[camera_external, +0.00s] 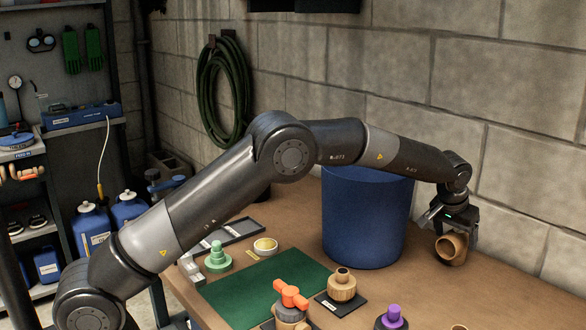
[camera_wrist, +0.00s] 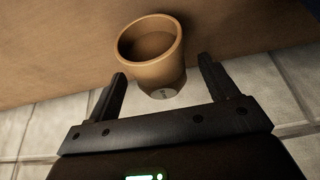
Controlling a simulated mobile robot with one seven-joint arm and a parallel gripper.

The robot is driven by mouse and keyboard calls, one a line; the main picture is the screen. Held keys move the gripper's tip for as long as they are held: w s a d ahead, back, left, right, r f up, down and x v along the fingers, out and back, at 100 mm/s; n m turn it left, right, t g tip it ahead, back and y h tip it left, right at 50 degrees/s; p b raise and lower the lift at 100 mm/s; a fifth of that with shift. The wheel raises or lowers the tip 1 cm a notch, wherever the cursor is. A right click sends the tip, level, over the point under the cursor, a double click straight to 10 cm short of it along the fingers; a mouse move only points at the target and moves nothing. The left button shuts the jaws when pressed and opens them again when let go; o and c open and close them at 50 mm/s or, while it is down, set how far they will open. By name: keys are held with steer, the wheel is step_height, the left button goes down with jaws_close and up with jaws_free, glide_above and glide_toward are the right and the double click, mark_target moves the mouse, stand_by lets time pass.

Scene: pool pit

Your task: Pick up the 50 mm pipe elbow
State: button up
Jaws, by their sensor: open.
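The pipe elbow (camera_external: 451,249) is a tan-brown curved fitting on the right part of the workbench (camera_external: 520,290), near the block wall. In the wrist view the elbow (camera_wrist: 153,55) shows its round open mouth, with a small printed mark low on its body. My gripper (camera_external: 452,230) is at the elbow, pointing down from above. In the wrist view my gripper (camera_wrist: 162,80) is open, with one finger on each side of the elbow's lower part. Gaps show between the fingers and the elbow. I cannot tell the exact depth of the fingers along it.
A large blue bin (camera_external: 364,215) stands left of the elbow, under my forearm. The block wall (camera_external: 510,170) is close behind. A purple-topped fitting (camera_external: 392,318), a tan fitting (camera_external: 341,285) and an orange-handled valve (camera_external: 291,298) stand toward the front. Bare bench surrounds the elbow.

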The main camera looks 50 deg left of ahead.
steer(key=shift+x, duration=1)
steer(key=shift+r, duration=0.1)
steer(key=shift+c, duration=0.6)
steer(key=c, duration=1)
steer(key=shift+r, duration=0.1)
